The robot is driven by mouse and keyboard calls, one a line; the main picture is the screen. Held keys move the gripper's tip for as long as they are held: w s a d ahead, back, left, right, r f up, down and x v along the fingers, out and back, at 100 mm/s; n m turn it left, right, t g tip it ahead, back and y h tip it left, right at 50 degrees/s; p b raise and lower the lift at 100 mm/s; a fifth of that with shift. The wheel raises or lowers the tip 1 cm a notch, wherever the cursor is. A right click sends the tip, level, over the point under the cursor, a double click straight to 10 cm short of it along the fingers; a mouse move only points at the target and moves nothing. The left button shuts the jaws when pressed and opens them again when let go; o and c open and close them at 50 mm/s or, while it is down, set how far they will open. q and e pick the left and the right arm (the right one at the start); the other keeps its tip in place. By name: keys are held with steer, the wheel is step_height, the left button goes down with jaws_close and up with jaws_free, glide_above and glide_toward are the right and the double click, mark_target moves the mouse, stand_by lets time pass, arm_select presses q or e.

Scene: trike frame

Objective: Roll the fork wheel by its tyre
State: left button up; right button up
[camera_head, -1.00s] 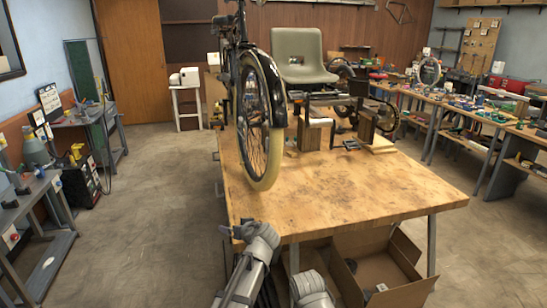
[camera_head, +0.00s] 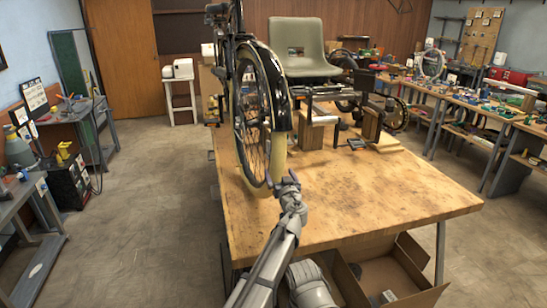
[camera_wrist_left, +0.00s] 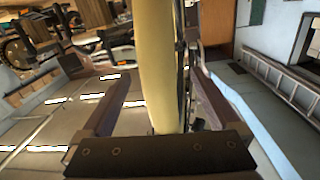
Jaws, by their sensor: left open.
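The fork wheel (camera_head: 252,120) stands upright at the left side of the wooden workbench, with dark spokes and a black mudguard (camera_head: 279,105). Its cream tyre (camera_head: 277,158) reaches down close to the bench top. My left gripper (camera_head: 287,184) is at the lower near side of the tyre. In the left wrist view the tyre (camera_wrist_left: 156,65) runs between the two dark fingers of my open left gripper (camera_wrist_left: 157,82), with a gap visible on each side. Contact cannot be made out. My right gripper is not in view.
The wooden workbench (camera_head: 380,200) has a clear front and right part. A grey-green seat (camera_head: 298,45) and frame parts on wooden blocks (camera_head: 372,123) stand behind. An open cardboard box (camera_head: 385,270) lies under the bench. Side benches with tools line both walls.

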arm_select(q)
steer(key=shift+w+d+r, duration=0.1)
steer(key=shift+w+d, duration=0.05)
steer(key=shift+w, duration=0.3)
steer(key=shift+r, duration=0.1)
steer(key=shift+w, duration=0.1)
steer(key=x, duration=0.7)
steer(key=shift+w, duration=0.35)
jaws_close()
stand_by(0.3)
